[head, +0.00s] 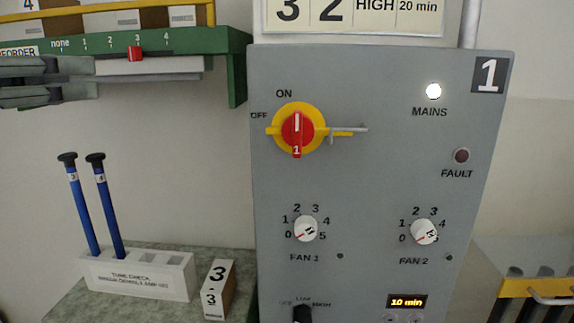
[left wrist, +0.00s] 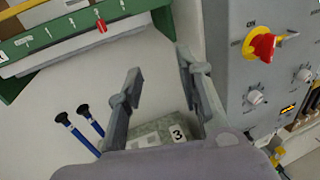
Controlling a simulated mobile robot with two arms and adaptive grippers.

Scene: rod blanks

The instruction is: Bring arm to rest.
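My left gripper (head: 95,77) comes in from the left edge of the head view, in front of the green rail's lower part. Its two grey fingers are apart, with nothing between them. In the left wrist view the fingers of the left gripper (left wrist: 159,62) are spread with an empty gap, above the rod holder and numbered block. My right gripper is in neither view.
A grey control panel (head: 375,180) with a red-and-yellow switch (head: 297,130) stands right. A white holder (head: 140,277) carries two blue rods (head: 84,210) beside a block (head: 219,289) marked 3. The green rail (head: 237,75) is upper left.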

